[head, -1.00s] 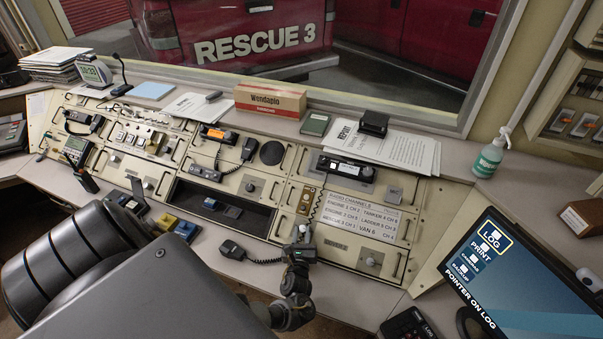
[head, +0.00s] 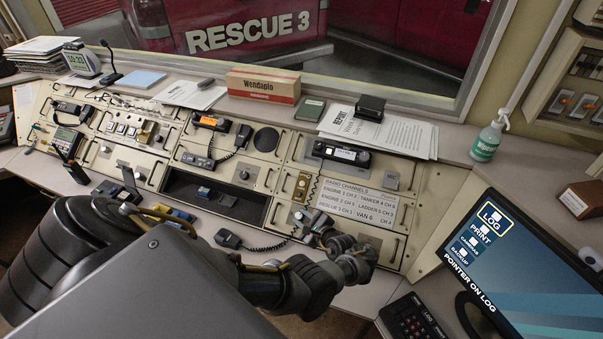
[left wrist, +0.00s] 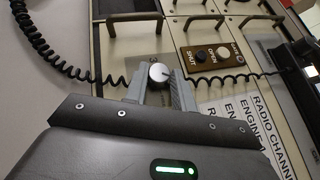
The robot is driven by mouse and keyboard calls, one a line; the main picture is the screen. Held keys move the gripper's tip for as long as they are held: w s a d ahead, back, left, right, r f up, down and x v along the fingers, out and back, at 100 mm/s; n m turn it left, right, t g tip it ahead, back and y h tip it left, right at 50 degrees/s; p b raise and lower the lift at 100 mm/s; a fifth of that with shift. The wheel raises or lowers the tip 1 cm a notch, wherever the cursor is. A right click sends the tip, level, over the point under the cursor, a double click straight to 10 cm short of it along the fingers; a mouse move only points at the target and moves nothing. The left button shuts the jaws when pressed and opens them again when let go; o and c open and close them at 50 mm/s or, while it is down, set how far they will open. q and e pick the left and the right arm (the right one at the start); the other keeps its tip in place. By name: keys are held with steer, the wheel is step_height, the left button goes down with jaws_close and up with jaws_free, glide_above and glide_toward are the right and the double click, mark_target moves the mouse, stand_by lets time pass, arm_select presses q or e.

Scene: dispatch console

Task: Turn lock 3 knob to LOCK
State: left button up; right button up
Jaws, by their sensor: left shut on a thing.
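A round silver knob (left wrist: 158,72) with a dark pointer line sits between the two grey fingers of my left gripper (left wrist: 160,88) in the left wrist view. My left gripper is shut on it. In the head view, my left gripper (head: 308,226) reaches the knob (head: 298,215) from the lower right, on the console panel below a small brown switch plate. The knob's lock number and any LOCK marking cannot be read. My right gripper is not in view.
The brown plate (left wrist: 212,57) carries SHUT and OPEN buttons. A radio channels card (head: 357,206) lies right of the knob. A handset (head: 228,239) with a coiled cord lies to the left. Metal handles (left wrist: 132,20) stand out from nearby panels. A monitor (head: 520,265) stands at the right.

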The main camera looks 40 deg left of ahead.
arm_select(q)
steer(key=n+g, duration=0.1)
steer(key=n+g+h+b, duration=0.1)
steer(key=w+n+g, duration=0.1)
steer(key=n, duration=0.1)
steer(key=shift+a+r+g+h+b, duration=0.1)
steer(key=shift+r+g+h+b, duration=0.2)
steer(key=shift+w+a+r+n+g+h+b, duration=0.1)
steer(key=shift+n+g+h+b, duration=0.4)
steer(key=shift+n+g, duration=0.4)
steer(key=shift+r, duration=0.1)
steer(key=o, duration=1)
